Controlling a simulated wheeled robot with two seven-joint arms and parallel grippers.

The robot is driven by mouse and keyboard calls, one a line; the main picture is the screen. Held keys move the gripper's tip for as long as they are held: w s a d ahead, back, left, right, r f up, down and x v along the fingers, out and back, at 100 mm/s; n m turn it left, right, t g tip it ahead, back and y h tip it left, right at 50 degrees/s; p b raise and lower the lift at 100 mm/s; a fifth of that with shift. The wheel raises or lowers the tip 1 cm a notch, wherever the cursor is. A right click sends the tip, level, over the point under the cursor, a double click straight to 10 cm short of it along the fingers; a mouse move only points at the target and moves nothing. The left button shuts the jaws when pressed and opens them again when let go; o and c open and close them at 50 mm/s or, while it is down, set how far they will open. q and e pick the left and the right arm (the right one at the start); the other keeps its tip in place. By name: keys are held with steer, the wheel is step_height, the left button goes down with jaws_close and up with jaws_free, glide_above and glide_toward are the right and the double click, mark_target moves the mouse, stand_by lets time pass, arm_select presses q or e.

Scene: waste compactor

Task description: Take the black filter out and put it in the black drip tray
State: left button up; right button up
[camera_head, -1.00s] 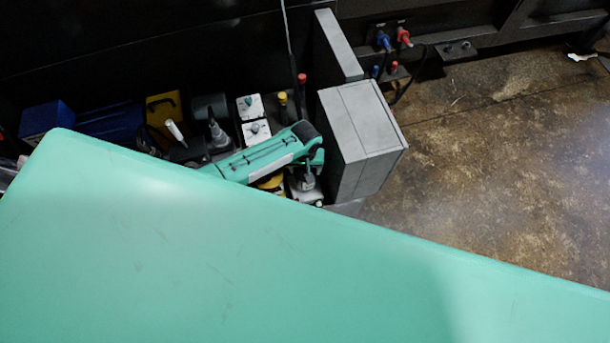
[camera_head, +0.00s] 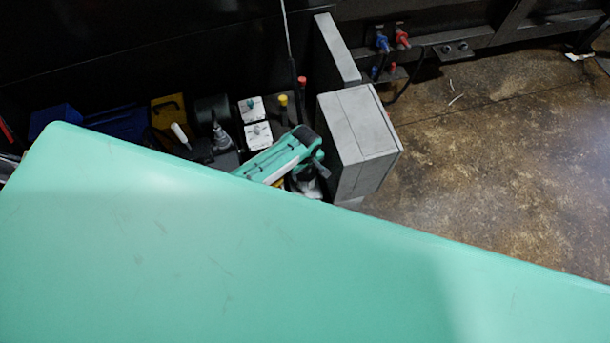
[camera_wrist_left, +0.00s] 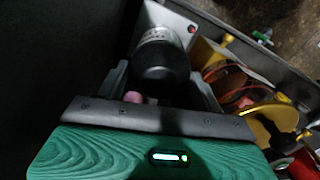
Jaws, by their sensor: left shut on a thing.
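The black filter (camera_wrist_left: 165,64) shows in the left wrist view as a dark rounded cylinder with a speckled silver band at its far end. My left gripper (camera_wrist_left: 160,74) has its two grey fingers on either side of it and is shut on it. In the head view my left gripper (camera_head: 308,184) is at the end of the green arm, beside the grey box, partly cut off by the foreground. I cannot make out the filter there. I cannot identify the black drip tray in either view. My right gripper is not in view.
A grey box (camera_head: 361,128) stands just right of my left gripper. Left of it are white units with knobs (camera_head: 254,122), a yellow part (camera_head: 168,110) and a blue part (camera_head: 120,122). The brown floor (camera_head: 490,160) is mostly clear. The head view's lower half is blocked.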

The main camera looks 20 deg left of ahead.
arm_select(q)
steer(key=shift+r+n+p, duration=0.2)
steer(key=shift+n+p, duration=0.25)
steer(key=shift+n, duration=0.75)
steer(key=shift+f+n, duration=0.15)
steer(key=shift+n, duration=0.25)
steer(key=shift+r+p, duration=0.4)
steer(key=shift+p, duration=0.25)
steer(key=shift+r, duration=0.1)
steer(key=shift+r+p, duration=0.95)
steer(key=shift+p, duration=0.15)
steer(key=shift+r+p, duration=1.4)
steer(key=shift+p, duration=0.1)
